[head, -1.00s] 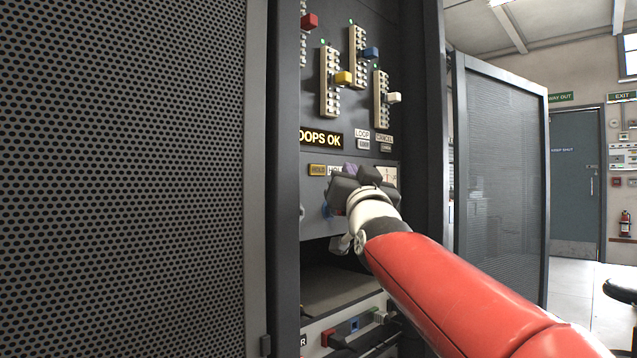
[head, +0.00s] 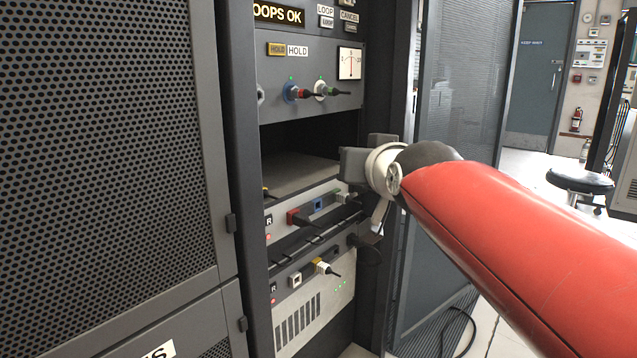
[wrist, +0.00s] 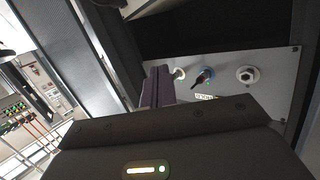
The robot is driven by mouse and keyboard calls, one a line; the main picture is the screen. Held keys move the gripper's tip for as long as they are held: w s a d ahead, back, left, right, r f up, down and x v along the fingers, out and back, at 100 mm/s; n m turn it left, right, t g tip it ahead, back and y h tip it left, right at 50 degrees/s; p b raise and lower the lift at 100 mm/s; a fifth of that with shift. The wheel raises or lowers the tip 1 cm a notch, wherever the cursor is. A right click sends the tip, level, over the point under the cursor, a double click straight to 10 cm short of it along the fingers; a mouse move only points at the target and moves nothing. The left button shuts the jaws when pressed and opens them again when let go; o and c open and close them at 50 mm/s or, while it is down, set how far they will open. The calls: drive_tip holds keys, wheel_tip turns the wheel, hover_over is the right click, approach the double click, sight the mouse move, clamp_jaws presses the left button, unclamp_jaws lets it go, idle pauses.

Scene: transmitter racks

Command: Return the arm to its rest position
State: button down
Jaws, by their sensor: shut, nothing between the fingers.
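My gripper (head: 362,162) is in front of the rack's right post in the head view, beside the dark open bay (head: 315,140). My red arm (head: 500,220) reaches to it from the lower right. The fingertips are hidden from the head view. In the wrist view the purple fingers (wrist: 157,86) are together and hold nothing. I cannot tell the gap to the panel.
Cables hang from the lower units (head: 300,278). An open mesh door (head: 455,110) stands behind my arm. A black stool (head: 580,182) is at the right.

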drive_tip(key=s+d+f+g+h, duration=0.1)
drive_tip(key=s+d+f+g, duration=0.1)
drive_tip(key=s+f, duration=0.6)
drive_tip(key=s+d+f+g+h+p, duration=0.1)
drive_tip(key=s+d+f+g, duration=0.2)
drive_tip(key=s+f, duration=0.5)
drive_tip(key=s+d+f+g+h+p, duration=0.1)
drive_tip(key=s+d+f+g, duration=0.2)
drive_tip(key=s+f+g, duration=0.2)
drive_tip(key=s+f, duration=0.3)
drive_tip(key=f, duration=0.1)
drive_tip(key=shift+s+d+f+m, duration=0.25)
drive_tip(key=shift+m, duration=0.15)
